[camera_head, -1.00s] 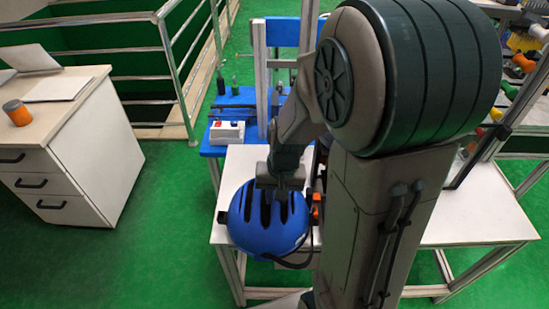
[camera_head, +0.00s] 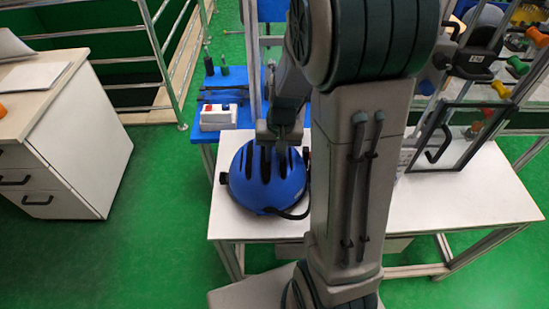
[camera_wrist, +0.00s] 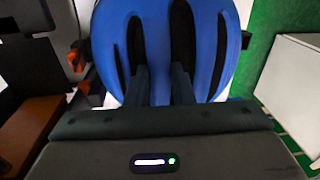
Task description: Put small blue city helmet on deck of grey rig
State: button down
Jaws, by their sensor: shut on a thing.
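The blue helmet (camera_head: 264,190) with dark vents and a dark strap is over the left part of the white table. My gripper (camera_head: 281,148) is at its top, pointing down, with its fingers shut on the shell. I cannot tell whether the helmet touches the table. In the wrist view the helmet (camera_wrist: 158,35) fills the top middle, and the two fingers of my gripper (camera_wrist: 160,85) reach into its vents. A grey-posted rig (camera_head: 251,60) stands behind, beside a blue surface (camera_head: 215,88); my arm hides much of it, and I cannot make out its deck clearly.
The white table (camera_head: 440,205) is mostly clear on the right. A white box with a red button (camera_head: 217,117) sits on the blue surface. A glass-panelled frame (camera_head: 455,138) and tool rack stand at right. A drawer cabinet (camera_head: 75,140) is at left, with green floor between.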

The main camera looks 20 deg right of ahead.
jog(key=shift+f+b, duration=0.4)
jog(key=shift+f, duration=0.55)
jog(key=shift+r, duration=0.1)
jog(key=c, duration=1.3)
grip_release()
jog(key=shift+o, duration=0.2)
notch_tip(320, 180, up, 11)
jog(key=d+p, duration=0.1)
jog(key=s+a+r+n+t, duration=0.1)
jog(key=s+a, duration=0.1)
jog(key=s, duration=0.4)
jog(key=s+a+r+n+t+h, duration=0.1)
jog(key=s+a+r+n, duration=0.1)
jog(key=s, duration=0.5)
jog(key=shift+a, duration=0.3)
